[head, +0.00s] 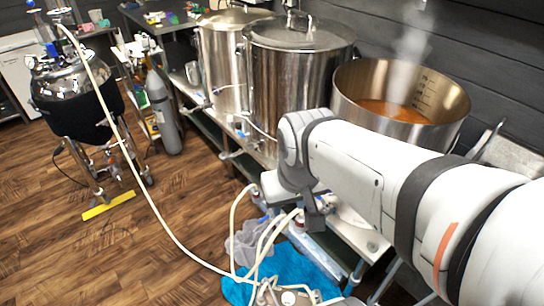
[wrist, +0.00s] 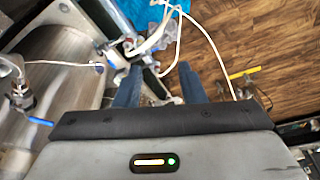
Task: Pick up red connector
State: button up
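My gripper (wrist: 159,68) is open, its two dark blue fingers apart with nothing clearly held between them. In the head view my gripper (head: 314,214) hangs at the end of the arm, over the low bench beside the kettles. In the wrist view, pale hoses (wrist: 150,45) lie beyond and between the fingertips.
Steel kettles (head: 297,75) and an open steaming pot (head: 400,95) stand along the wall near my arm. White hoses (head: 180,238) run across the floor to a blue cloth (head: 235,291). A wheeled keg (head: 75,100) stands at left. The wooden floor (head: 60,200) is mostly clear.

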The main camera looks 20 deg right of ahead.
jog(key=shift+s+a, duration=0.1)
jog(key=shift+a, duration=0.05)
jog(key=shift+o, duration=1.5)
jog(key=shift+w+f, duration=0.1)
jog(key=shift+w, duration=0.3)
jog(key=shift+o, duration=1)
jog(key=w+d+f+g, duration=0.1)
jog(key=w+d+f, duration=0.2)
jog(key=w+f, duration=0.2)
jog(key=w+b, duration=0.1)
jog(key=w, duration=0.2)
jog(key=shift+w+f, duration=0.2)
jog(key=shift+f, duration=0.1)
jog(key=g+b, duration=0.1)
jog(key=g, duration=0.1)
send_over(302, 214)
jog(key=f, duration=2.2)
jog(key=shift+w+a+f, duration=0.15)
jog(key=shift+a+f, duration=0.05)
jog(key=shift+a, duration=0.2)
jog(key=shift+d+f, duration=0.2)
jog(key=shift+f, duration=2.15)
jog(key=shift+d+f, duration=0.15)
jog(key=shift+f, duration=2.2)
